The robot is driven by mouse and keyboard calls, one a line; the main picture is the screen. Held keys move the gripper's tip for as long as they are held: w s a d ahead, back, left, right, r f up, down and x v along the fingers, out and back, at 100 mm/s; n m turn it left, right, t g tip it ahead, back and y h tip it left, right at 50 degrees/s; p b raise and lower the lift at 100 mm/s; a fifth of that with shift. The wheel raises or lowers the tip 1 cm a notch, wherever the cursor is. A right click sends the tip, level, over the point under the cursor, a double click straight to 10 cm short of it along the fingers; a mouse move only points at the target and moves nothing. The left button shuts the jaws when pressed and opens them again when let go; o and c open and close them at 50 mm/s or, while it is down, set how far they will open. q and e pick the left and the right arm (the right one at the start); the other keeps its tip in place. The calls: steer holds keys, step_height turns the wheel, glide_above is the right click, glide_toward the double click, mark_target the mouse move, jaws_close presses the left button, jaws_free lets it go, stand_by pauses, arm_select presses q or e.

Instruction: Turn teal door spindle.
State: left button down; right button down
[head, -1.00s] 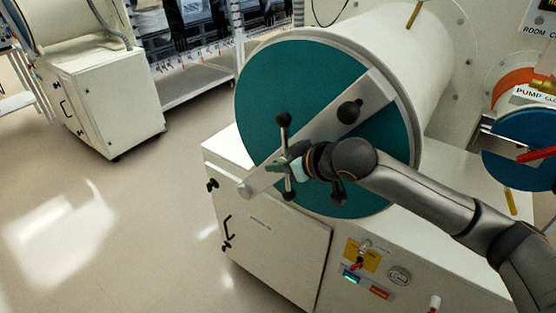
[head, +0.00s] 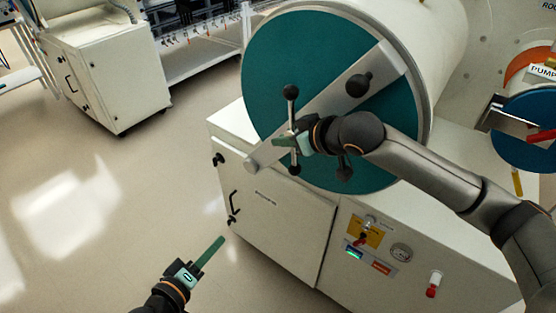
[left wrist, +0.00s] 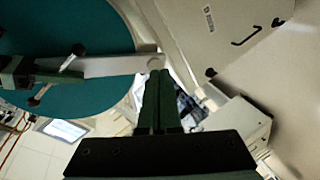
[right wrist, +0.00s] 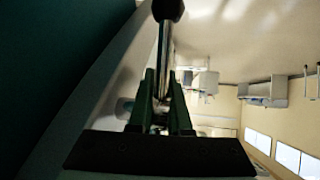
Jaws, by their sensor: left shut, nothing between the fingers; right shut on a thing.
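The teal door (head: 310,60) closes the end of a white cylinder, with a pale bar (head: 325,108) lying diagonally across it. The spindle (head: 291,92), with metal spokes and black ball ends, sits near the bar's lower left part; its hub is partly hidden by my right gripper (head: 284,141). That gripper is shut on a spoke of the spindle, whose rod and black ball also show in the right wrist view (right wrist: 166,40). My left gripper (head: 208,252) is shut and empty, low and left of the chamber. The left wrist view also shows the spindle (left wrist: 78,49).
A white cabinet (head: 270,225) with switches and a small lit panel stands below the chamber. A smaller blue door (head: 530,130) with a red handle is at the right. Another white cabinet (head: 110,85) stands at the back left. The floor (head: 110,180) on the left is clear.

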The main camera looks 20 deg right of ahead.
arm_select(q)
steer(key=w+d+r+n+g+h, duration=0.1)
steer(key=w+d+r+n+h, duration=0.15)
steer(key=r, duration=0.45)
steer(key=w+d+r+n+h, duration=0.2)
steer(key=w+d+r+h, duration=0.1)
steer(key=r, duration=0.3)
steer(key=w+d, duration=0.3)
steer(key=d, duration=0.8)
steer(key=shift+w+d+r, duration=0.15)
steer(key=shift+r, duration=0.3)
arm_select(e)
steer(key=shift+f, duration=0.1)
arm_select(q)
steer(key=shift+m, duration=0.25)
